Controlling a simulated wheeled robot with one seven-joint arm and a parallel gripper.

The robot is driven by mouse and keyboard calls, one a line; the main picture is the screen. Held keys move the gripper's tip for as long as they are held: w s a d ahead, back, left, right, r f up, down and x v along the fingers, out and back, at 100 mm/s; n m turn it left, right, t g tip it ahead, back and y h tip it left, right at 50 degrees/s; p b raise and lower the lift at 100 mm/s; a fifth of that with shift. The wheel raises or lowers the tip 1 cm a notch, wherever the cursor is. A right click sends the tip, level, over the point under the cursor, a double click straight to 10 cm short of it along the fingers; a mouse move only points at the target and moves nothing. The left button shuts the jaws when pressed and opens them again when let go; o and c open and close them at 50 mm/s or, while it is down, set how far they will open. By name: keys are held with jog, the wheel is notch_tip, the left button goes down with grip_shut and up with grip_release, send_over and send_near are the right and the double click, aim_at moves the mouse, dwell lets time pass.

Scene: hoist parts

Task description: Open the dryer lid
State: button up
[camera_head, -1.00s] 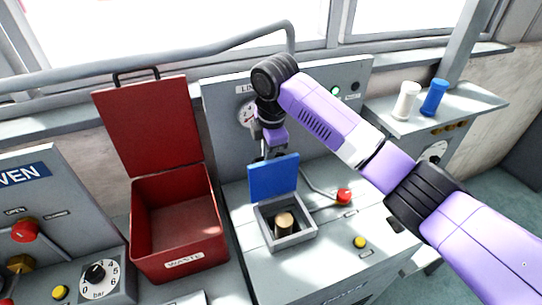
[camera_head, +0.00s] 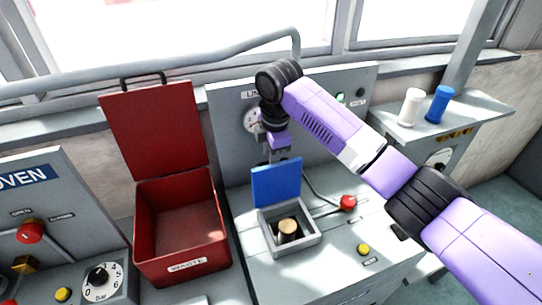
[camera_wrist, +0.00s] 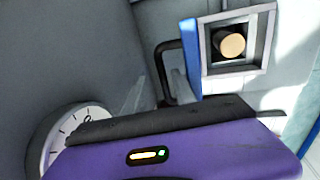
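The blue lid (camera_head: 277,183) stands upright, open, at the back of a square grey well (camera_head: 267,240). A tan-topped round piece (camera_head: 288,228) sits in the well. The well (camera_wrist: 262,62), the piece (camera_wrist: 231,45) and the lid's edge (camera_wrist: 190,50) also show in the wrist view. A black handle (camera_wrist: 160,72) sticks out from the lid's back. My gripper (camera_head: 277,156) hangs just behind the lid's top edge, its tips partly hidden there. In the wrist view my gripper's pale fingers (camera_wrist: 157,92) look apart, near the handle. I cannot tell whether they touch it.
A red waste bin (camera_head: 180,225) with its lid up stands left of the well. A red knob (camera_head: 347,203) on a lever and a yellow button (camera_head: 363,249) are to the right. A dial gauge (camera_wrist: 72,130) is close to my gripper. White (camera_head: 410,106) and blue (camera_head: 437,103) cylinders stand on the right shelf.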

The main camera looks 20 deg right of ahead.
jog(key=shift+f, duration=0.1)
jog(key=b+v, duration=0.1)
jog(key=v, duration=0.7)
